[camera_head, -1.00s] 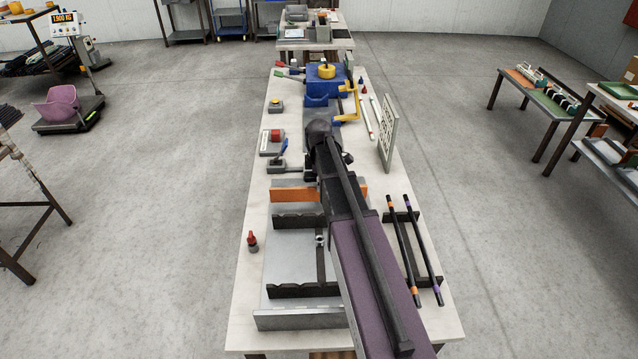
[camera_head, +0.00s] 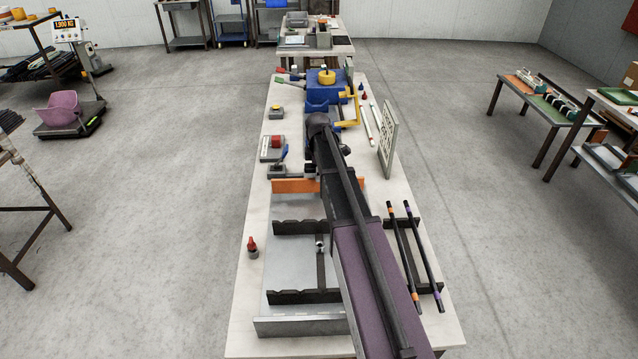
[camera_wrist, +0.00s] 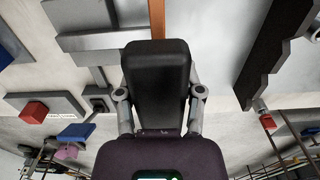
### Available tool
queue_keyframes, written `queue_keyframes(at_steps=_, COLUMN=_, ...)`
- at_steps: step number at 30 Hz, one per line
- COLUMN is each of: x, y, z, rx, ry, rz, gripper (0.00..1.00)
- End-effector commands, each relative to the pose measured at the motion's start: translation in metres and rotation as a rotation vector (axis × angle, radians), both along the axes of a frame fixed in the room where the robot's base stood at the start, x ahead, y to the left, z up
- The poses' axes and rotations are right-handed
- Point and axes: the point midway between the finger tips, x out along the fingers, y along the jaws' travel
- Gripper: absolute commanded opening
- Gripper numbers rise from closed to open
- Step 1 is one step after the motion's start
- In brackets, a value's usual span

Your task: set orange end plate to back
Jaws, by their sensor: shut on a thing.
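The orange end plate (camera_head: 294,186) stands across the back end of the grey fixture bed (camera_head: 285,262), close to or against its back plate, which it now mostly hides. In the wrist view its top edge shows as an orange strip (camera_wrist: 157,16) running into my gripper. My gripper (camera_wrist: 157,52) is shut on the plate; its black finger covers the held part. In the head view my arm hides the gripper and the plate's middle. Whether the plate touches the back plate cannot be told.
Black notched supports (camera_head: 300,227) cross the bed, with a grey front plate (camera_head: 300,327) at the near end. Two black banded rods (camera_head: 404,260) lie on a rack at right. A blue-handled clamp (camera_head: 280,163) and red-button box (camera_head: 273,148) stand behind left. A white board (camera_head: 388,137) stands right.

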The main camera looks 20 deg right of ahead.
Motion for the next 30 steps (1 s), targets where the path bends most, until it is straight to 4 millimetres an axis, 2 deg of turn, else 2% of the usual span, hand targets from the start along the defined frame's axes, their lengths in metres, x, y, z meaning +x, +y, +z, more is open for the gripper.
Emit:
queue_keyframes(at_steps=1, x=0.015, y=-0.005, z=0.0, rx=0.0, ry=-0.001, rz=-0.001, gripper=0.0)
queue_keyframes(at_steps=4, x=0.026, y=-0.008, z=0.0, rx=0.0, ry=-0.001, rz=-0.001, gripper=0.0)
queue_keyframes(at_steps=15, x=0.031, y=-0.01, z=0.0, rx=-0.002, ry=-0.006, rz=0.0, gripper=0.0)
queue_keyframes(at_steps=16, x=0.031, y=-0.01, z=0.0, rx=-0.002, ry=-0.006, rz=0.0, gripper=0.52)
queue_keyframes(at_steps=17, x=0.031, y=-0.01, z=0.0, rx=-0.002, ry=-0.006, rz=0.0, gripper=0.61)
queue_keyframes(at_steps=30, x=0.029, y=-0.01, z=0.0, rx=-0.001, ry=-0.002, rz=0.0, gripper=0.63)
